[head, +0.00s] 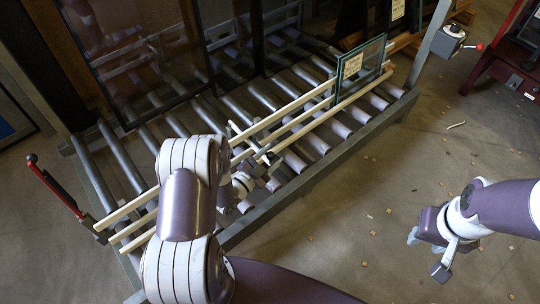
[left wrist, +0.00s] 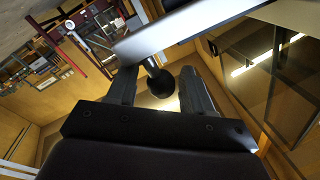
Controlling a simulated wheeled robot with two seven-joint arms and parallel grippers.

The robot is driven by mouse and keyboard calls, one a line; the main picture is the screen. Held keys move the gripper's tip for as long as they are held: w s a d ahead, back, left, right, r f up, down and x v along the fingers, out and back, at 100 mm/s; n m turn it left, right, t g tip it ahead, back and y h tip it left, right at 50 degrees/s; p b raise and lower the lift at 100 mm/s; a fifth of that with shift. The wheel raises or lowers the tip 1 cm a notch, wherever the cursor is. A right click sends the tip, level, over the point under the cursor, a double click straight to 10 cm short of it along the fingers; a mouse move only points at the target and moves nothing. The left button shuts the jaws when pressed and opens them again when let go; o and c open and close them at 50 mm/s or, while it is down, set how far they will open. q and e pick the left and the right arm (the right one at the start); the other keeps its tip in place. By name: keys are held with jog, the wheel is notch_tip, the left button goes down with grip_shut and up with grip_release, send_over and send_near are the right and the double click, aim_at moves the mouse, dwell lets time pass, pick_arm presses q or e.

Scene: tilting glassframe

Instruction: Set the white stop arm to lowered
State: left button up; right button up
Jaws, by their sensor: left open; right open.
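In the left wrist view a pale flat bar (left wrist: 205,24), which looks like the white stop arm, crosses above my left gripper (left wrist: 158,76). A black round knob (left wrist: 160,85) on a short stem shows between the open fingers, below the bar. I cannot tell whether the fingers touch it. In the head view my left gripper (head: 263,163) is over the roller conveyor by the cream rails, partly hidden by my arm. The stop arm is hard to make out there, and its position is unclear. My right gripper (head: 427,252) is open and empty above the floor at right.
The roller conveyor (head: 340,155) carries cream rails (head: 300,117) and a small glass pane (head: 361,68) standing upright. Large dark-framed panes (head: 140,45) stand behind. The right floor is mostly clear.

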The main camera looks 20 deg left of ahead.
pick_arm(q)
jog(key=shift+s+f, duration=0.1)
jog(key=p+v, duration=0.3)
jog(key=v, duration=0.9)
jog(key=shift+s, duration=0.25)
jog(key=shift+a, duration=0.15)
